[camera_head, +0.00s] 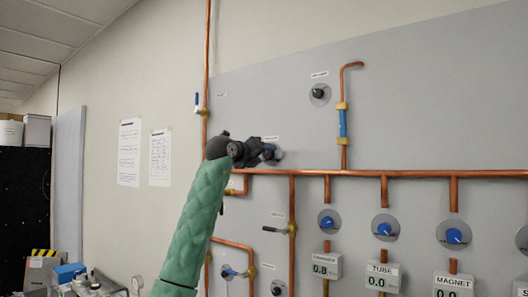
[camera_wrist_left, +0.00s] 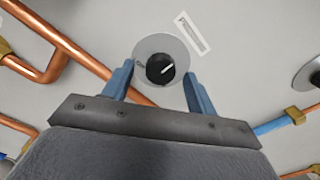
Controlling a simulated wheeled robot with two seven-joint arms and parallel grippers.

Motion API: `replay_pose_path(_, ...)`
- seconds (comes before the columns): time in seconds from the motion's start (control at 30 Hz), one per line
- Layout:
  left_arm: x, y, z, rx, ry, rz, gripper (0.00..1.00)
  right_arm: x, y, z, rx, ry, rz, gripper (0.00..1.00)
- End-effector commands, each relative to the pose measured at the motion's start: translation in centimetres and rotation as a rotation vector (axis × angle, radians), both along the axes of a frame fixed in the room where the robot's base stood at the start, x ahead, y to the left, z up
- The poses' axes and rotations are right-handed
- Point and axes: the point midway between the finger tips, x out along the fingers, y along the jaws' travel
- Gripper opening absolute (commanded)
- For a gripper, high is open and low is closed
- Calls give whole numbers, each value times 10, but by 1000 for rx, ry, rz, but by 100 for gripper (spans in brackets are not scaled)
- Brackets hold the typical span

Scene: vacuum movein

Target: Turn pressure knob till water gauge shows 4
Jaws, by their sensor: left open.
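A black knob (camera_wrist_left: 160,68) with a white pointer line sits on a round grey plate in the left wrist view. A label beside it is too small to read surely. My left gripper (camera_wrist_left: 157,80) is open, with one blue finger on each side of the knob; I cannot tell whether they touch it. In the head view my left gripper (camera_head: 272,153) is at the grey panel and hides most of this knob. No gauge here can be read clearly as the water gauge. My right gripper is not in view.
Another black knob (camera_head: 318,93) sits higher on the grey panel (camera_head: 430,100). Copper pipes (camera_head: 420,173) cross the panel. Blue knobs (camera_head: 327,223) and display boxes line the lower right; the chamber box (camera_head: 325,267) reads 0.8, the tube box (camera_head: 382,278) 0.0.

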Motion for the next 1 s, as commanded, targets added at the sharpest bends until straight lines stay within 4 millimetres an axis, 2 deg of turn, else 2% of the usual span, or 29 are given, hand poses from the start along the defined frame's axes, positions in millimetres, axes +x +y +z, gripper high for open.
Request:
replay_pose_path(0.47,6,-4,-1,1,-1,0,57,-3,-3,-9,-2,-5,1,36)
replay_pose_path(0.7,6,-4,0,1,-1,0,13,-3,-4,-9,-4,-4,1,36)
replay_pose_path(1.0,6,-4,-2,26,-19,1,13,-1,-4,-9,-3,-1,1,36)
